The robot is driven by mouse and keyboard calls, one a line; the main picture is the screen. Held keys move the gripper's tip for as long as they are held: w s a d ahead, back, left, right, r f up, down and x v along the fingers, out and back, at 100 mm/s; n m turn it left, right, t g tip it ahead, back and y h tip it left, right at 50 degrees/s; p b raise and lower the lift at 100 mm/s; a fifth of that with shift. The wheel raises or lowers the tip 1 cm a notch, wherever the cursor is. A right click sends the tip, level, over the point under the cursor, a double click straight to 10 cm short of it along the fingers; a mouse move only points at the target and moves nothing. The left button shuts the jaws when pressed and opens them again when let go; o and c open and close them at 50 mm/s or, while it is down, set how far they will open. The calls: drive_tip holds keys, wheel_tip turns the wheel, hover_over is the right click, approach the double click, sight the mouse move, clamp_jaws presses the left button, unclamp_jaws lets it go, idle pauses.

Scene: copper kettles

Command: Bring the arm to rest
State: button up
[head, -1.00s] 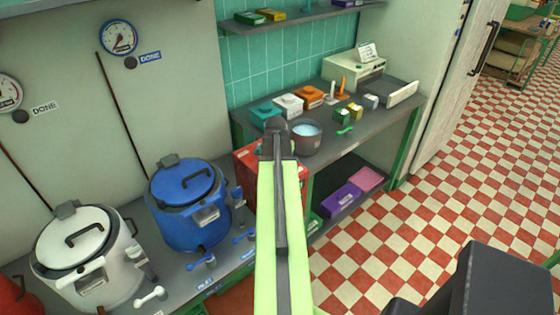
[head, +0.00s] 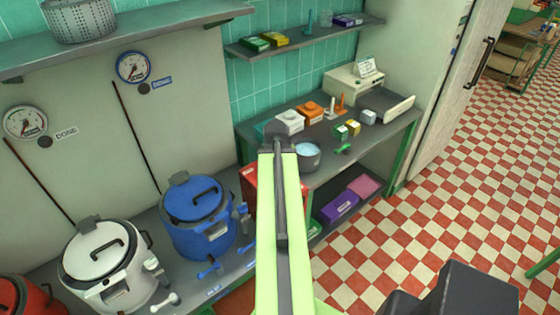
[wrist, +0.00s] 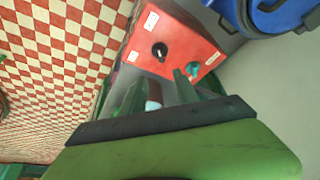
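My green arm (head: 280,235) reaches forward over the counter in the head view, and its dark end (head: 278,135) is near the grey pot (head: 307,156) with pale blue contents. The fingers are hidden in the head view. In the wrist view my gripper (wrist: 157,84) has its two fingers apart. A small pale thing shows in the gap, but I cannot tell whether it is between the fingers or beyond them. The red box (wrist: 172,42) with a black knob and a teal knob lies just past the fingertips.
A blue kettle (head: 197,215) and a white kettle (head: 103,262) stand on the left counter, with a red one (head: 22,298) at the edge. Small boxes and a scale-like device (head: 350,82) stand on the right counter. The checkered floor (head: 450,200) at right is open.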

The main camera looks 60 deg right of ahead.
drive_tip(key=shift+s+a+r, duration=0.15)
drive_tip(key=shift+a+r, duration=0.05)
drive_tip(key=shift+r, duration=0.4)
